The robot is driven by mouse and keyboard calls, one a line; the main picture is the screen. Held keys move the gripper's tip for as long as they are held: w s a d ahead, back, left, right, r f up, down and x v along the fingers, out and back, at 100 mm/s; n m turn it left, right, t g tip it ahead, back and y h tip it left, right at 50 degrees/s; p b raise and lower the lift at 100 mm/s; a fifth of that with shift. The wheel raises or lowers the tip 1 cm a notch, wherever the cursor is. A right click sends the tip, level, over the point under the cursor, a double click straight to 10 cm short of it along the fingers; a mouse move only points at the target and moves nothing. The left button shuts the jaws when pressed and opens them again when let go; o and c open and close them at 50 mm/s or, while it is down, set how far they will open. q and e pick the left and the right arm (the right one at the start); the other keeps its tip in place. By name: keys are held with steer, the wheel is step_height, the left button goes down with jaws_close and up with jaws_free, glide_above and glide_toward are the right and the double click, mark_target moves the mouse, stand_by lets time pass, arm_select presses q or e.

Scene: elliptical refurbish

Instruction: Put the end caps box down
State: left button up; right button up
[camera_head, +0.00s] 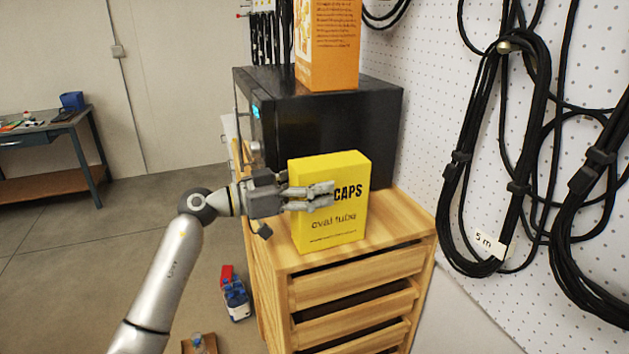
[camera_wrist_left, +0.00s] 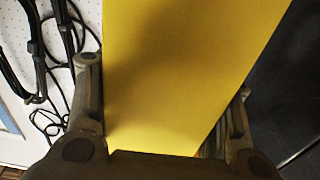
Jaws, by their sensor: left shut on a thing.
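The yellow end caps box (camera_head: 330,222) stands upright at the top of the wooden drawer cabinet (camera_head: 393,216), with "CAPS" and "oval tube" printed on its front. Its base looks to be at the cabinet top, but I cannot tell for sure whether it touches. My left gripper (camera_head: 322,196) comes in from the left and is shut on the box, one finger across its printed front. In the left wrist view the box (camera_wrist_left: 175,75) fills the space between both fingers. The far finger is hidden in the head view. My right gripper is not in view.
A black microwave-like appliance (camera_head: 335,120) stands right behind the box, with an orange box (camera_head: 328,45) on it. Black cables (camera_head: 480,150) hang on the white pegboard (camera_head: 425,90) at right. A red and blue item (camera_head: 235,296) lies on the floor. A workbench (camera_head: 50,125) stands far left.

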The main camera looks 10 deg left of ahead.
arm_select(q)
steer(key=o, duration=1)
steer(key=shift+f, duration=0.15)
steer(key=o, duration=0.4)
steer(key=b+v, duration=0.4)
steer(key=v, duration=0.8)
steer(key=shift+s, duration=0.1)
